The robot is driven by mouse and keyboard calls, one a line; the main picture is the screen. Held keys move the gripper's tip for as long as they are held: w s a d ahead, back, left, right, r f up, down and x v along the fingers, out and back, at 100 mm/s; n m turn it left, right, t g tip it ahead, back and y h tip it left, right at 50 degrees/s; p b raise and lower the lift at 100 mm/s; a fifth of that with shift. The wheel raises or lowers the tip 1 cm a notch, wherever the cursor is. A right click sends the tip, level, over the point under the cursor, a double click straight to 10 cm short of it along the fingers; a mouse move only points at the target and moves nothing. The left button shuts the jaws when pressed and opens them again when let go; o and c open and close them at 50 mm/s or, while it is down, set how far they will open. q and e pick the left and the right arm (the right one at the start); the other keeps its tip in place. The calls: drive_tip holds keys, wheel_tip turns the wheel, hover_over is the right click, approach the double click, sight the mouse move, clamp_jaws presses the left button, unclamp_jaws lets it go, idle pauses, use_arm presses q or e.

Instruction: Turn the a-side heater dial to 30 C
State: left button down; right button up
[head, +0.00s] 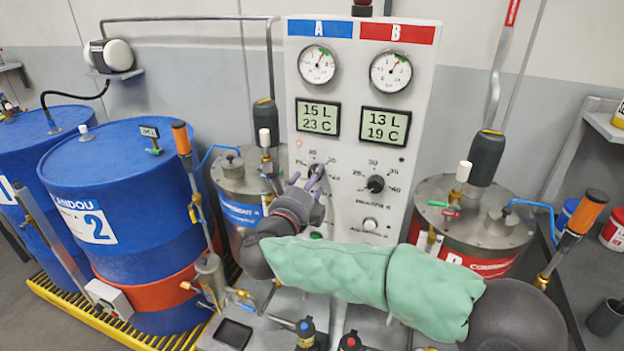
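The a-side heater dial (315,169) is a dark knob on the white panel (342,152), below the A display. Its scale shows partly, and its pointer is hidden. The A display (318,118) reads 15 L and 23 C. My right gripper (307,179) comes in from the right under a green sleeve. Its fingers are at the dial and overlap it in the picture. Whether they touch or grip it I cannot tell. My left gripper is not in view.
The B dial (375,184) is close to the right of my gripper, with the B display (385,123) above it reading 19 C. A blue-labelled drum (238,180) stands left of the panel and a red-labelled drum (475,215) right. Valves and hoses crowd the front.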

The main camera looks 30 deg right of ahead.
drive_tip(key=v, duration=1)
drive_tip(key=shift+s+a, duration=0.2)
drive_tip(key=shift+s, duration=0.05)
drive_tip(key=w+a+f+n+t+y+p, duration=0.1)
drive_tip(key=w+a+f+n+t+y, duration=0.15)
drive_tip(key=w+f+n, duration=0.3)
drive_tip(key=w+a+f+n+t+y, duration=0.1)
drive_tip(key=w+a+f+n+y, duration=0.1)
drive_tip(key=w+f+n+y, duration=0.3)
drive_tip(key=a+f+n+g+y+p, duration=0.15)
drive_tip(key=f+n, duration=0.35)
drive_tip(key=f, duration=0.6)
drive_tip(key=a+f+n+g+y, duration=0.25)
drive_tip(key=f+n, duration=0.35)
drive_tip(key=f, duration=0.4)
drive_tip(key=s+a+f+n+g+y+p, duration=0.15)
drive_tip(key=s+f+n+g+y, duration=0.35)
drive_tip(key=s+f, duration=0.95)
drive_tip(key=s+a+f+n+g, duration=0.1)
drive_tip(key=s+f+n+g, duration=0.1)
drive_tip(key=s+f, duration=0.2)
drive_tip(key=s+a+f+n+g+y, duration=0.1)
drive_tip(key=s+a+f+n+g, duration=0.1)
drive_tip(key=s, duration=0.6)
wheel_tip(320, 180, down, 2)
drive_tip(key=shift+s+a+f+n+g+p, duration=0.1)
drive_tip(key=shift+s+a+n+g+p, duration=0.25)
drive_tip(key=shift+n+g, duration=0.35)
